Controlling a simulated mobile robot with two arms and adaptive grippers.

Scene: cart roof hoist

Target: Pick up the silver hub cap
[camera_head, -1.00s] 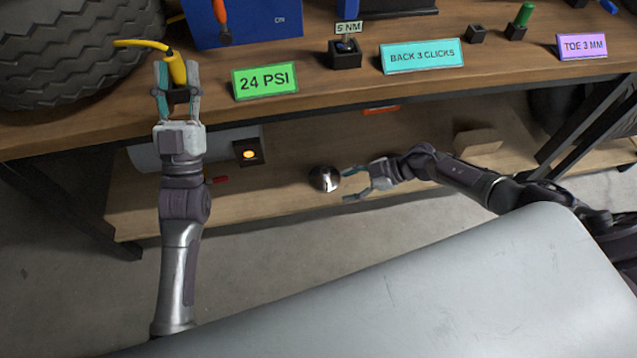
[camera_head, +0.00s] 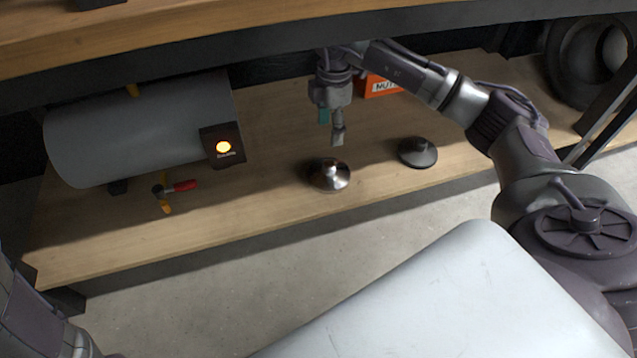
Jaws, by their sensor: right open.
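The silver hub cap (camera_head: 331,176) is a small shiny dome with a knob on top. It lies on the lower wooden shelf, near the middle of the view. My right gripper (camera_head: 331,132) points down above and just behind it, open and empty, with a small gap to the cap's knob. The right arm reaches in from the right under the bench top. My left gripper is out of view; only part of my left arm shows at the bottom left.
A dark grey cap (camera_head: 418,152) lies right of the silver one. A grey tank (camera_head: 140,130) with a lit box (camera_head: 222,146) and a red-handled valve (camera_head: 181,187) stands left. An orange box (camera_head: 380,87) is behind. The bench top (camera_head: 200,28) overhangs the shelf (camera_head: 270,212). A tire (camera_head: 585,60) is far right.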

